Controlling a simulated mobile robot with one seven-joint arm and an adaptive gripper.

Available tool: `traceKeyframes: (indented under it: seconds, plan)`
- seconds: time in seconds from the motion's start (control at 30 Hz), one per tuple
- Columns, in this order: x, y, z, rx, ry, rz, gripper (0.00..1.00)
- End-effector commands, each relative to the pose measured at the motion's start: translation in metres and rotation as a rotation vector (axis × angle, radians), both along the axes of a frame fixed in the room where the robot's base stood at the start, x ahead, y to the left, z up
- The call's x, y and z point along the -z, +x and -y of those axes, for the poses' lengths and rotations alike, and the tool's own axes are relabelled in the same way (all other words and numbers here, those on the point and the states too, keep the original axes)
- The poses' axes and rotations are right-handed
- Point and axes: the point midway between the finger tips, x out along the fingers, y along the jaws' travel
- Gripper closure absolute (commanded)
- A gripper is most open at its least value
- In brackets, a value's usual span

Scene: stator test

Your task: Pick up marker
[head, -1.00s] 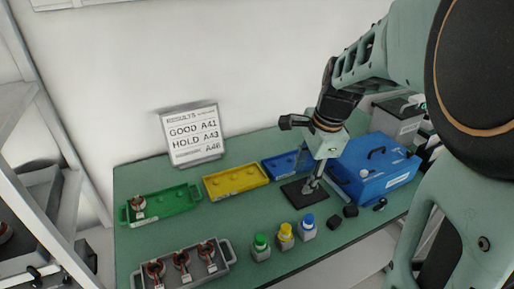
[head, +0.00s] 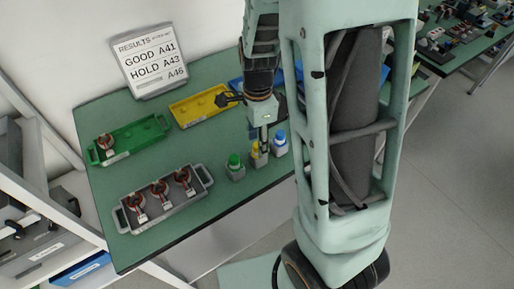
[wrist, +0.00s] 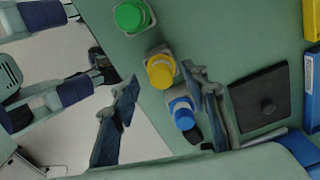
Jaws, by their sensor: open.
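Three capped markers, or small bottles, stand in grey square holders near the table's front edge: green (head: 235,161), yellow (head: 254,149) and blue (head: 280,138). The wrist view shows them from above, green (wrist: 131,16), yellow (wrist: 161,71) and blue (wrist: 182,113). My gripper (head: 264,143) points down at the yellow one and partly hides it in the head view. The right finger is close to the blue cap. I cannot tell the height gap or any contact.
A grey tray (head: 127,217) with three copper-wound parts, a green tray (head: 157,124) and a yellow tray (head: 182,117) lie to the left. A results sign (head: 150,92) stands behind. A black pad (wrist: 243,111) with a post lies right of the markers in the wrist view.

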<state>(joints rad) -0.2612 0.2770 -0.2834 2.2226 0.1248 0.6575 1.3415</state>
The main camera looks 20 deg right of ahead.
Motion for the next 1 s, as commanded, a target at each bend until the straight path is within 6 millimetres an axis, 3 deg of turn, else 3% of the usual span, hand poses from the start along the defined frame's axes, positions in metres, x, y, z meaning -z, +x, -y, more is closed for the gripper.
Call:
traceKeyframes:
  seconds: [0.2,0.47,0.83,1.0]
  plan:
    - [0.026,0.001,0.002,0.000,0.000,0.000,0.58]
    - [0.027,0.001,0.002,0.000,0.000,0.001,0.58]
    - [0.027,0.001,0.002,0.000,0.000,0.001,0.99]
    - [0.027,0.001,0.002,0.000,0.000,0.001,1.00]
